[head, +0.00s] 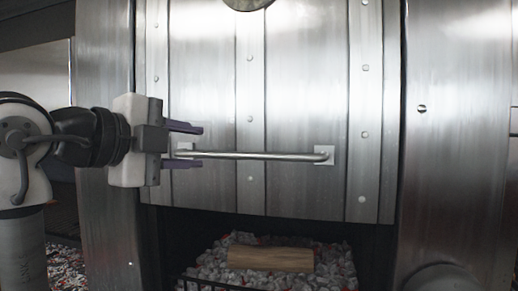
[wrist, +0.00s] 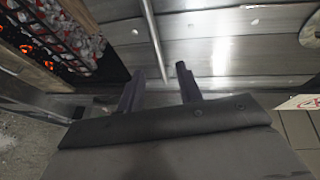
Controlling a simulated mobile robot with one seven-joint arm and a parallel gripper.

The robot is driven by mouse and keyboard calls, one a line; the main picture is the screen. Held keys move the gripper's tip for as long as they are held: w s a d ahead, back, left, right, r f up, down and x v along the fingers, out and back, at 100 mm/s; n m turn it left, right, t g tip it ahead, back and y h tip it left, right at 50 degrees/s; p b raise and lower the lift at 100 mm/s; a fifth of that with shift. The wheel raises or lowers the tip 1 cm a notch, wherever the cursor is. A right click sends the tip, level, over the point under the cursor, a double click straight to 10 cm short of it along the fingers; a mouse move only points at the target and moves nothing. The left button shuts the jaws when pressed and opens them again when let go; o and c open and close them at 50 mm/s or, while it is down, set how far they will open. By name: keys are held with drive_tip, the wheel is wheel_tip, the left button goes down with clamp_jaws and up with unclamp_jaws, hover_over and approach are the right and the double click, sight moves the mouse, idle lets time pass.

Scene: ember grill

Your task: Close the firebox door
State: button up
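The firebox door (head: 305,95) is a riveted, shiny metal panel in the head view. It stands raised, with an open gap below its bottom edge. A horizontal bar handle (head: 265,156) is fixed across its lower part. My gripper (head: 201,146) is open at the left end of the handle. One finger shows above the bar's level and one below it. In the wrist view the handle (wrist: 153,38) runs toward the space between the fingers of my gripper (wrist: 160,78). I cannot tell whether the fingers touch the bar.
Grey coals (head: 205,262) and a wooden log (head: 270,258) lie in the opening under the door. Metal frame posts (head: 108,210) flank it. The wrist view shows glowing embers (wrist: 28,50) behind a black grate at the upper left. A round gauge shows at the door's top.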

sight(243, 156)
drive_tip(key=shift+g, duration=0.3)
drive_tip(key=p+x, duration=0.4)
drive_tip(key=x, duration=1)
drive_tip(key=shift+f+p, duration=0.2)
drive_tip(key=shift+p, duration=0.15)
clamp_jaws()
